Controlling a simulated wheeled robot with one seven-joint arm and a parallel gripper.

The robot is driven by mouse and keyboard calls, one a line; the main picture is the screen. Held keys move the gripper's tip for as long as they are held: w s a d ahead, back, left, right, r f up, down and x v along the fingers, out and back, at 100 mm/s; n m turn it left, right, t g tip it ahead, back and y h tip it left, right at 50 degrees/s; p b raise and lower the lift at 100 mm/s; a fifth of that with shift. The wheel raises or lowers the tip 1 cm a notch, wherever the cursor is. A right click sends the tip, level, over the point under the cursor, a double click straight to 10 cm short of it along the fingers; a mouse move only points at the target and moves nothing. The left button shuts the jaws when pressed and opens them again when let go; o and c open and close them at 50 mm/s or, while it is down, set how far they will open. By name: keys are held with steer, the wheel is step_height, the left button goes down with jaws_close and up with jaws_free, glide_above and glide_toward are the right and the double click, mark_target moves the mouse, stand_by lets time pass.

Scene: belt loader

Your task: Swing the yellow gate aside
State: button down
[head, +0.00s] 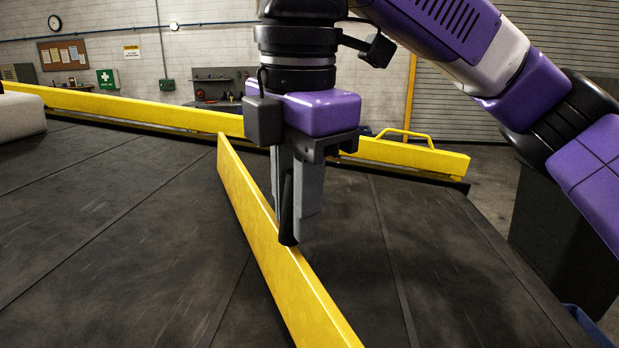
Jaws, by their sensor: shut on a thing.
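The yellow gate (262,232) is a long flat bar standing on edge over the dark belt. It runs slantwise from the middle of the view to the bottom edge, with its far end free on the belt. My gripper (297,215) points straight down at the gate's top edge, partway along it. Its grey fingers are shut on a dark upright piece (287,212) that seems to stand on the gate. The fingers partly hide this piece, and the near end of the gate is out of view.
The dark belt (110,225) is clear on both sides of the gate. A pale object (20,115) sits on the belt at the far left.

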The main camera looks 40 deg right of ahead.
steer(key=s+a+n, duration=0.3)
steer(key=a+n, duration=0.3)
steer(key=a, duration=0.3)
steer(key=s+a+r+n+t, duration=0.1)
steer(key=s+a+n, duration=0.2)
steer(key=a, duration=0.6)
steer(key=shift+s+a+r+n+y, duration=0.15)
steer(key=shift+s+a+n+y, duration=0.2)
steer(key=shift+n, duration=1.05)
steer(key=shift+a, duration=0.1)
steer(key=c, duration=1.3)
jaws_free()
steer(key=shift+o, duration=0.2)
steer(key=shift+r, duration=0.15)
step_height(320, 180, up, 7)
steer(key=s, duration=0.1)
steer(key=shift+s+r, duration=0.15)
steer(key=shift+s, duration=0.2)
